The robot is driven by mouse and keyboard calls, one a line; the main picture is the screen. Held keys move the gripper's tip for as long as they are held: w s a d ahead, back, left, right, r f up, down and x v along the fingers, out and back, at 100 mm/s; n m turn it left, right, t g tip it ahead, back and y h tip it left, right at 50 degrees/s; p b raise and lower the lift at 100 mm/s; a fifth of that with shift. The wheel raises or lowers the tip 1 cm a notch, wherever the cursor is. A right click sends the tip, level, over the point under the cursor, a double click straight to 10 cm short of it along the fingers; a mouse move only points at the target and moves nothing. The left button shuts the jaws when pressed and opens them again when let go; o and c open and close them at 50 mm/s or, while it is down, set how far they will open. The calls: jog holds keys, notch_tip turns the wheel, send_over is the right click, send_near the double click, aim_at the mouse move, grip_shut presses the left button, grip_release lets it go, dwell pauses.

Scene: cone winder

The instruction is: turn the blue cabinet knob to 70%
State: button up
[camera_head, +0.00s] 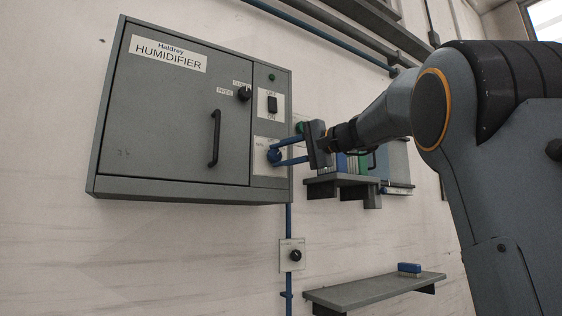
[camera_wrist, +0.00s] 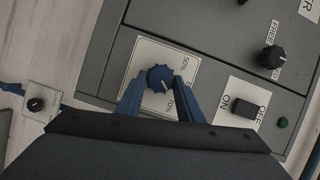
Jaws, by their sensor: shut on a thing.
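The blue knob (camera_head: 273,156) sits on a white label plate at the lower right of the grey humidifier cabinet (camera_head: 175,120). It also shows in the wrist view (camera_wrist: 160,77), with a pale pointer mark toward the lower right of its face. In the wrist view my gripper (camera_wrist: 160,86) is shut on the knob.
A black ON/OFF switch (camera_head: 272,104), a green light (camera_head: 271,77) and a black key-like knob (camera_head: 244,93) are on the cabinet. A black door handle (camera_head: 214,138) is left of the knob. A separate black knob (camera_head: 295,255) and a shelf (camera_head: 375,292) are below.

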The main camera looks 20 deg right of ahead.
jog(key=shift+f+m+b, duration=0.15)
jog(key=shift+m+b, duration=0.35)
jog(key=shift+m, duration=0.2)
jog(key=o, duration=1.1)
jog(key=shift+c, duration=0.2)
jog(key=shift+s, duration=0.1)
jog(key=b+v, duration=0.2)
jog(key=v, duration=0.5)
jog(key=shift+s+d, duration=0.15)
jog(key=shift+d, duration=0.15)
jog(key=shift+f, duration=0.15)
